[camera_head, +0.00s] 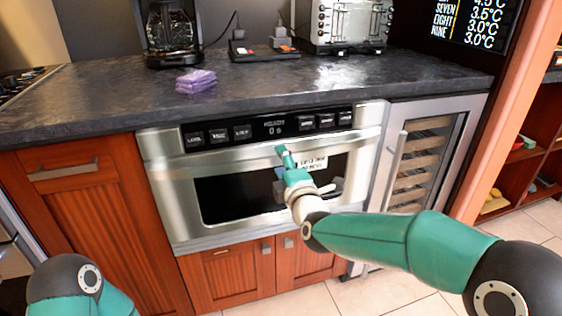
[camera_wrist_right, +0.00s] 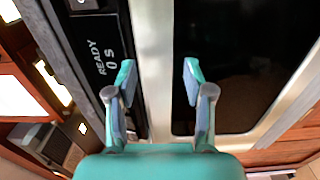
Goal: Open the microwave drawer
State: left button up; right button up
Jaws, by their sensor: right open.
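The microwave drawer (camera_head: 172,200) is a stainless steel front with a dark window, set under the dark counter, and it looks closed. Above its window runs a silver upper strip, which also shows in the right wrist view (camera_wrist_right: 154,45). My right gripper (camera_head: 284,156) is in front of the drawer's upper middle, just below the control panel (camera_head: 270,127). In the right wrist view its two fingers (camera_wrist_right: 158,80) are apart, one on each side of the silver strip, with nothing visibly gripped. I cannot tell whether they touch it. My left gripper is out of view.
A wine cooler with a vertical handle (camera_head: 396,157) stands right of the drawer. Wooden cabinets are to the left and below. The counter (camera_head: 110,95) holds a coffee maker (camera_head: 170,32), a toaster (camera_head: 347,25) and folded purple cloths (camera_head: 196,81). The tiled floor is partly visible.

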jog(key=shift+x, duration=0.9)
